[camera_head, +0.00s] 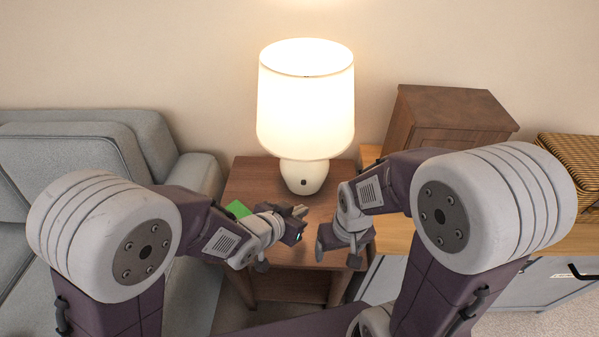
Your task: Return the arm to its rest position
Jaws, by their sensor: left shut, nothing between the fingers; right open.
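My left gripper (298,211) is shut and empty, over the wooden side table (245,179) in front of the lamp. My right gripper (338,260) is open and empty, lower down, over the table's front right part. Both arms are bent inward toward the table. The lit lamp (305,105) has a white shade and a white rounded base with a small dark spot on its front. It stands upright at the back of the table, apart from both grippers.
A green object (238,209) lies on the table, partly hidden by my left arm. A grey sofa (85,140) stands at left. At right, a wooden box (445,112) and a woven basket (572,160) stand on a wood-topped cabinet (585,238).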

